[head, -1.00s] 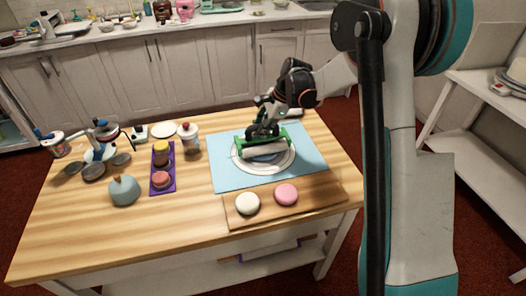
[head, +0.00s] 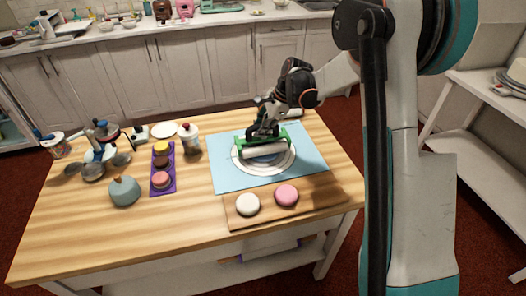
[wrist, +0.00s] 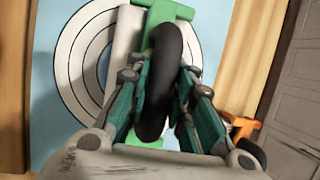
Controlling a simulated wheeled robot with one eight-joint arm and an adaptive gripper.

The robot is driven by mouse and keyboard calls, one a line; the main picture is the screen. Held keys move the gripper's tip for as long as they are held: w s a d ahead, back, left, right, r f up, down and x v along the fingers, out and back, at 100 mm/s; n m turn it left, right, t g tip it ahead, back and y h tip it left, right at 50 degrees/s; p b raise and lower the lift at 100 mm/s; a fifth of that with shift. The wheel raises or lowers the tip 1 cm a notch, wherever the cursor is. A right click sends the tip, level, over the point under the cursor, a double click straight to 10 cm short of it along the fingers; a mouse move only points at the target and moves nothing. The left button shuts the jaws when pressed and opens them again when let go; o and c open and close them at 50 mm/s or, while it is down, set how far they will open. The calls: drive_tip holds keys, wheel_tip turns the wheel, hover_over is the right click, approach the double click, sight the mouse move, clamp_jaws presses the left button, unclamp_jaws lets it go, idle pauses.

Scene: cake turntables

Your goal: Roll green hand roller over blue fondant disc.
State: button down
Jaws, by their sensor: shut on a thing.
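The green hand roller (head: 264,150) has a white cylinder, a green frame and a black handle. It lies across the white turntable (head: 237,163) in the head view. Part of the blue fondant disc (head: 268,159) shows just in front of the cylinder; the rest is hidden under the roller. My gripper (head: 263,136) is above the roller, shut on its handle. In the wrist view, the gripper's fingers (wrist: 160,95) close around the black handle, with the roller (wrist: 126,45) beyond. I cannot tell whether the cylinder touches the disc.
The turntable stands on a light blue mat (head: 222,178). A purple tray (head: 156,186), a grey-blue pot (head: 124,190) and a lidded jar (head: 189,139) stand to the left. The front left tabletop is clear.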

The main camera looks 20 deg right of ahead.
drive_tip(key=shift+r+p, duration=1.6)
drive_tip(key=shift+r, duration=1.3)
